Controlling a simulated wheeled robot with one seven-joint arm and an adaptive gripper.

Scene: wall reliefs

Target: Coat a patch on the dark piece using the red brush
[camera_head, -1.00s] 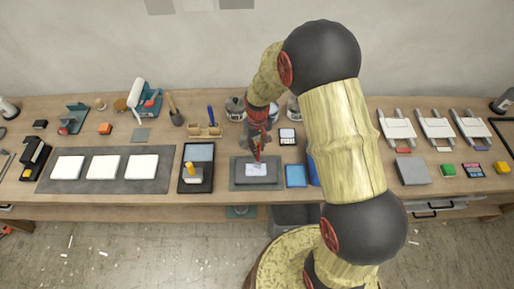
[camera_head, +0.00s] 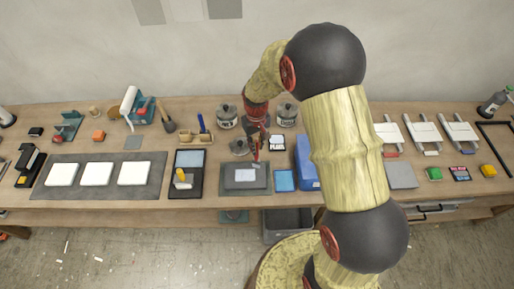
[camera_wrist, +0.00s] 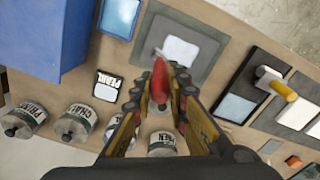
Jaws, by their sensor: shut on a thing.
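The dark piece (camera_head: 262,181) is a flat dark grey block on a grey mat at the table's front middle. A pale, nearly white rectangle (camera_head: 244,175) lies on its top; it also shows in the wrist view (camera_wrist: 181,51). My gripper (camera_head: 256,148) is shut on the red brush, above the back edge of the dark piece. In the wrist view the red brush (camera_wrist: 158,82) points toward the dark piece (camera_wrist: 203,46), its tip beside one edge of the pale rectangle. Whether the tip touches the surface cannot be told. My fingers hide part of the handle.
A card reading PEARL (camera_head: 277,143) and lidded jars (camera_head: 287,116) stand behind. A blue box (camera_head: 305,165) and a blue pad (camera_head: 284,180) are to the right. A black tray with a yellow-handled roller (camera_head: 181,178) is to the left, then white tiles (camera_head: 134,173) on a mat.

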